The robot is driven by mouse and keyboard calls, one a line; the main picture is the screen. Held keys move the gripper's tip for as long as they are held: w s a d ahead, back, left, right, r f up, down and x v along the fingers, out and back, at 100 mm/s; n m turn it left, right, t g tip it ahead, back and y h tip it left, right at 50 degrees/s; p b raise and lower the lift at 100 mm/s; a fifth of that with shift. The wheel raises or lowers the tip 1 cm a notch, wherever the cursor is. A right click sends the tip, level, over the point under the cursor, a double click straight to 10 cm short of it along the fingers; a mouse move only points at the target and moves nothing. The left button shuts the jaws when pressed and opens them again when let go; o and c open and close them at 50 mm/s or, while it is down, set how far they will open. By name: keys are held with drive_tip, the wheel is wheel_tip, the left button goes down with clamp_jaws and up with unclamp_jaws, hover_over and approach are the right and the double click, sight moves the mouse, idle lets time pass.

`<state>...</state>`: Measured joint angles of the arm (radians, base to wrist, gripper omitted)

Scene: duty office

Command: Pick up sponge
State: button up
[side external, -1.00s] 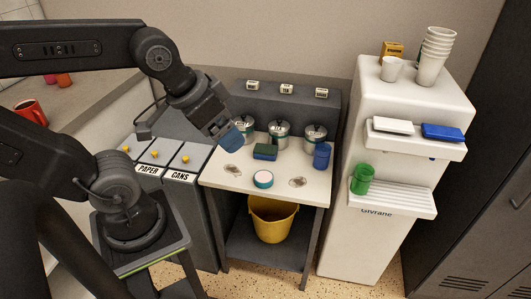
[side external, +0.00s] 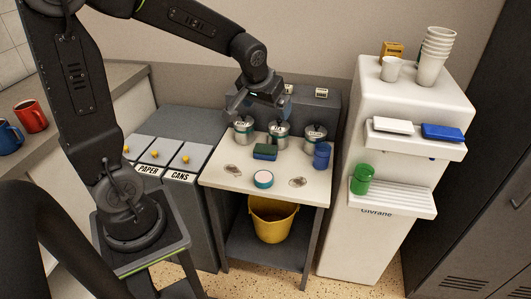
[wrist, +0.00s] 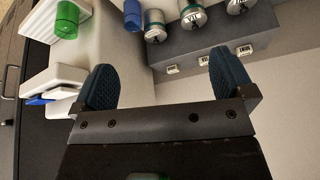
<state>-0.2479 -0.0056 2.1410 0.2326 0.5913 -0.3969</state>
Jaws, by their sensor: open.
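The sponge (side external: 265,152), a small block with a green top and a blue lower part, lies on the white table top (side external: 213,182) in front of several metal canisters. My gripper (side external: 262,107) is raised above the canisters at the back of the table, higher than the sponge and behind it. In the wrist view the two dark blue fingers of my gripper (wrist: 165,77) are spread wide with nothing between them. I cannot see the sponge in the wrist view.
Lidded canisters (side external: 279,133) stand along the table's back. The white dispenser (side external: 365,250) rises at right, bins (side external: 180,158) at left. A yellow bucket (side external: 273,220) stands below.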

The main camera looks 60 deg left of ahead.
drive_tip(key=w+a+f+n+g, duration=0.1)
drive_tip(key=w+a+f+n, duration=0.15)
drive_tip(key=a+f, duration=0.3)
drive_tip(key=w+a+f+n, duration=0.1)
drive_tip(key=w+a+f, duration=0.3)
drive_tip(key=f, duration=0.3)
hover_over(265, 148)
drive_tip(key=s+d, duration=0.2)
drive_tip(key=shift+n+y, duration=0.25)
drive_tip(key=shift+y, duration=0.05)
drive_tip(key=f, duration=1.2)
drive_tip(key=shift+w+d+f, duration=0.1)
drive_tip(key=shift+w+f, duration=0.15)
drive_tip(key=shift+f, duration=0.05)
drive_tip(key=shift+x, duration=3.05)
drive_tip(key=shift+s, duration=0.1)
drive_tip(key=c, duration=0.6)
